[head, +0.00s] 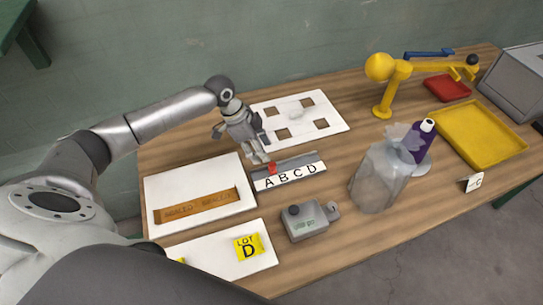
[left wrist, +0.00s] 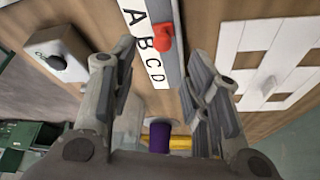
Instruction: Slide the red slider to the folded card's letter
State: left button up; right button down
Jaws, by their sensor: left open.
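The red slider (head: 272,168) stands on a grey rail (head: 300,161) behind a white strip lettered A B C D (head: 290,178). It is at the A–B end; in the left wrist view the slider (left wrist: 163,38) looks closest to B. My left gripper (head: 261,158) points down just behind and left of the slider. In the left wrist view its open fingers (left wrist: 162,50) show on either side of the slider, with nothing held. A small folded white card (head: 472,183) stands at the right front table edge; its dark letter looks like C, but is small. My right gripper is out of view.
A grey box with a knob (head: 310,220) sits in front of the strip. A translucent vessel (head: 378,178) and purple bottle (head: 422,140) stand right. A white board with square holes (head: 330,110) lies behind. A yellow "LOT D" label (head: 249,247) is at front left.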

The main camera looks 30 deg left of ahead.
aim_at(272, 164)
pick_arm(q)
jog(key=x, duration=0.3)
jog(key=shift+w+d+f+p, duration=0.15)
jog(key=shift+f+p, duration=0.1)
jog(key=shift+p, duration=0.05)
jog(key=x, duration=0.3)
jog(key=shift+w+f, duration=0.15)
jog(key=shift+w, duration=0.05)
jog(key=shift+f, duration=0.3)
jog(key=shift+c, duration=0.3)
grip_shut()
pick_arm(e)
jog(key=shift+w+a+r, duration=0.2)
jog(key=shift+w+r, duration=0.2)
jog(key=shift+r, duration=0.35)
